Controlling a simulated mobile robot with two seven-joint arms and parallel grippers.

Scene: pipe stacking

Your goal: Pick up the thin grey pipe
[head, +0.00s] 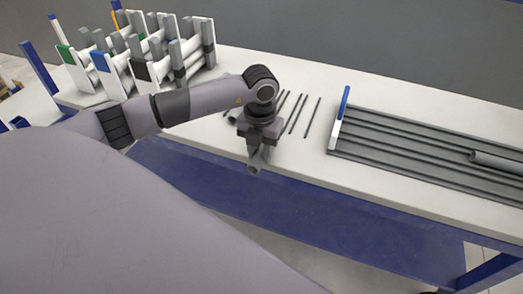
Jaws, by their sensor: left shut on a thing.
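My left gripper (257,162) points down at the front edge of the table, with its arm coming in from the left. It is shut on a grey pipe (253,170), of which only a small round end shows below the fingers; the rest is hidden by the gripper. Several thin dark grey pipes (305,117) lie side by side on the white table (270,75), just behind and to the right of the gripper. Some of them are partly hidden by the arm. My right gripper is not in view.
A grooved grey tray (420,153) with a white and blue end piece (341,117) lies at the right, holding a thicker grey pipe (497,162). White and grey racks (150,55) stand at the back left. A blue frame (310,215) is under the table.

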